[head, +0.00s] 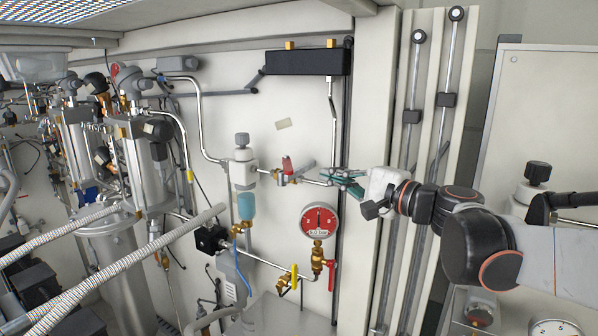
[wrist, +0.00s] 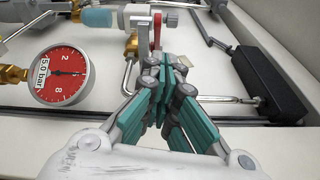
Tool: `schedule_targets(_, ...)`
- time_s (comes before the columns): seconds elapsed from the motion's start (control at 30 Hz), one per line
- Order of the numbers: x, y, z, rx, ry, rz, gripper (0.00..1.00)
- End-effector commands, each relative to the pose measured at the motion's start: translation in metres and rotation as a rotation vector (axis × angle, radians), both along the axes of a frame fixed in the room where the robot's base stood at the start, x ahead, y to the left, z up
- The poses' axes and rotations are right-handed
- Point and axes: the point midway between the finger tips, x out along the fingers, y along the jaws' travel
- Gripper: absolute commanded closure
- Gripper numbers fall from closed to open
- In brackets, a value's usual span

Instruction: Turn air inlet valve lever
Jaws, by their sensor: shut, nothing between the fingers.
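A valve with a red lever (head: 287,166) sits on the horizontal pipe beside the white regulator. It is the likely air inlet valve, though no label shows. In the wrist view, the red lever (wrist: 157,31) stands just beyond my fingertips, next to a grey metal bracket. My gripper (head: 333,177) has teal finger pads and is right of this valve, pointing left at it. In the wrist view, my gripper (wrist: 167,68) is shut and empty. The fingertips overlap the valve's near end in that view, so I cannot tell whether they touch it.
A red pressure gauge (head: 319,220) hangs below my gripper. Under it are a yellow lever (head: 294,276) and another red lever (head: 331,274). A black manifold (head: 307,62) is above, with a pipe running down. The regulator (head: 243,165) is left. Vertical rails stand right.

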Motion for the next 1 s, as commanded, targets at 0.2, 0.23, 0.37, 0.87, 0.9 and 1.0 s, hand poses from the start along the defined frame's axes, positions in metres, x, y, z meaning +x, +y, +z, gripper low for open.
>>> schedule_targets(0.2,-0.009,-0.027,-0.002,-0.119,-0.119,0.084,1.00)
schedule_targets(0.23,-0.009,-0.027,-0.002,-0.124,-0.125,0.089,1.00)
schedule_targets(0.37,-0.004,-0.020,-0.002,-0.131,-0.132,0.097,1.00)
schedule_targets(0.87,0.048,0.039,-0.001,-0.129,-0.130,0.097,1.00)
schedule_targets(0.9,0.051,0.041,-0.002,-0.129,-0.130,0.096,1.00)
schedule_targets(1.0,0.055,0.045,-0.002,-0.130,-0.130,0.095,1.00)
